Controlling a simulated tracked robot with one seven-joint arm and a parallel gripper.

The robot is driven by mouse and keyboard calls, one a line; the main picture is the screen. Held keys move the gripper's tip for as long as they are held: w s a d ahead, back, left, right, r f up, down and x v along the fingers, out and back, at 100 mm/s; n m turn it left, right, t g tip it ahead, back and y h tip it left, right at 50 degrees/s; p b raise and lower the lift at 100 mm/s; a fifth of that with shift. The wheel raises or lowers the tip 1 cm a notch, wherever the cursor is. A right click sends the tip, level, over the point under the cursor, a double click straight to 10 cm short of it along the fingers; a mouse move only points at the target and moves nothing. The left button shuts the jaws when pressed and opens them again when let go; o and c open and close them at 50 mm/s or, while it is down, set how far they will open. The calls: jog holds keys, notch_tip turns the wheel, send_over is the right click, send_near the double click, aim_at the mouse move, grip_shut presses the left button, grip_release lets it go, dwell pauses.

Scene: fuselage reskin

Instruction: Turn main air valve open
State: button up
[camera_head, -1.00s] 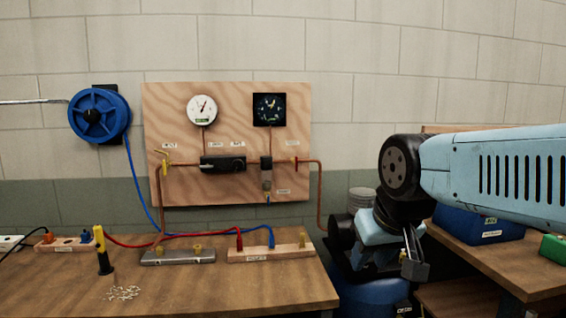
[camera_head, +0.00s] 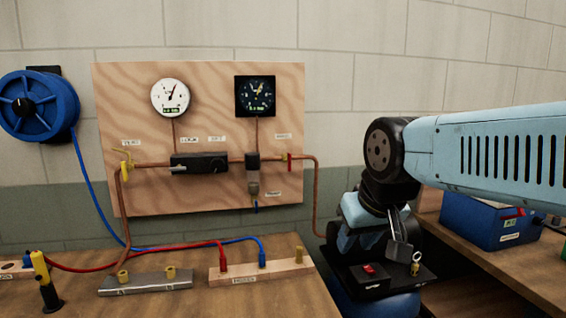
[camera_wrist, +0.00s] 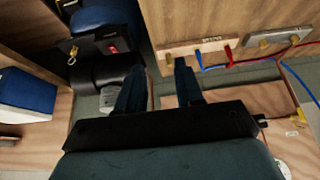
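The plywood air panel (camera_head: 220,90) hangs on the wall. A copper pipe (camera_head: 310,200) crosses it, with a small upright red valve handle (camera_head: 289,163) near the right edge. A yellow handle (camera_head: 125,164) sits at the left end. The labels are too small to read surely, so I cannot tell which one names the main valve. My gripper (camera_head: 399,242) hangs right of the panel, apart from both handles. In the wrist view my gripper (camera_wrist: 160,66) has two dark fingers spread apart with nothing between them. I cannot find the red handle there.
Below the panel, a bench (camera_head: 200,302) carries a wooden hose block (camera_head: 285,268) and a metal block (camera_head: 145,284). A black plate with a red switch (camera_head: 369,269) sits beneath my gripper. A blue box (camera_head: 490,222) stands on the right bench. A blue hose reel (camera_head: 35,105) hangs left.

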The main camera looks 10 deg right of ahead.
jog(key=w+r, duration=0.6)
jog(key=w, duration=0.2)
notch_tip(320, 180, up, 8)
jog(key=g, duration=0.1)
send_over(289, 162)
jog(key=s, duration=0.3)
jog(key=x, duration=1.3)
jog(key=shift+s+d+f, duration=0.15)
jog(key=shift+s+f, duration=0.05)
jog(key=shift+c, duration=0.5)
grip_shut()
